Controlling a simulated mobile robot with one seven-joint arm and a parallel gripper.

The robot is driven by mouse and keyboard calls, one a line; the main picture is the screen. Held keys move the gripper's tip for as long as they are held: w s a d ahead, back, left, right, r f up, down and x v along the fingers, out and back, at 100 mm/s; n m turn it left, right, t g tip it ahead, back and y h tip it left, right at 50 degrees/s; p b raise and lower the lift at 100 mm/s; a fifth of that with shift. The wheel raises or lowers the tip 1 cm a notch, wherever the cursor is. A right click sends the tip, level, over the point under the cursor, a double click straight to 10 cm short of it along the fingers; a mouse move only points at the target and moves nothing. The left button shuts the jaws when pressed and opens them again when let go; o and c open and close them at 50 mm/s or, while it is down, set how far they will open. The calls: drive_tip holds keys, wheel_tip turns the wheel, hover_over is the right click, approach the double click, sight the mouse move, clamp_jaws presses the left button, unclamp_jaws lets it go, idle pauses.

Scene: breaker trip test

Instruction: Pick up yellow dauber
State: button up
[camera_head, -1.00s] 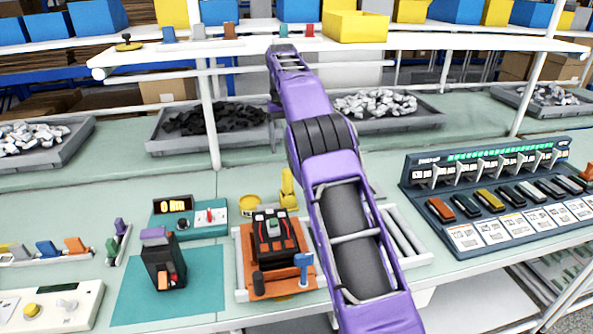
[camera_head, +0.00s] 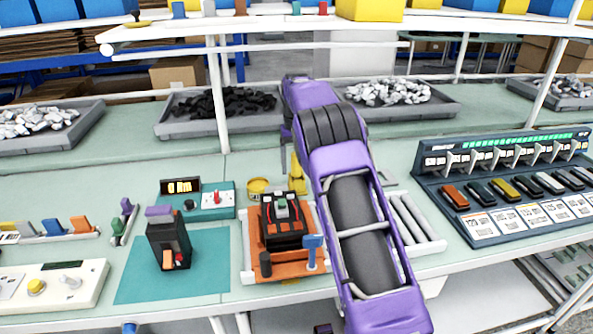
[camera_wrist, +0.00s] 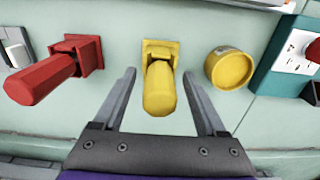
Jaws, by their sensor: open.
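The yellow dauber (camera_wrist: 159,88) stands in the wrist view with its thick rounded handle toward the camera and a square yellow base behind. My gripper (camera_wrist: 158,76) is open, with one finger on each side of the dauber; I cannot tell whether either finger touches it. In the head view the yellow dauber (camera_head: 297,181) is partly hidden by my purple arm, behind the orange fixture. In that view, most of my gripper is hidden by the arm.
A red dauber (camera_wrist: 52,76) is left of the yellow one, and a round yellow tin (camera_wrist: 229,68) is close on its right. A teal box with a red switch (camera_head: 208,199) and an orange fixture (camera_head: 285,262) stand nearby. A breaker panel (camera_head: 505,185) is at the right.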

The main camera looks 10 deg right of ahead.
drive_tip(key=shift+f, duration=0.25)
clamp_jaws()
drive_tip(key=shift+r, duration=0.1)
wheel_tip(320, 180, up, 10)
drive_tip(key=shift+f+p, duration=0.1)
drive_tip(key=shift+p, duration=1.05)
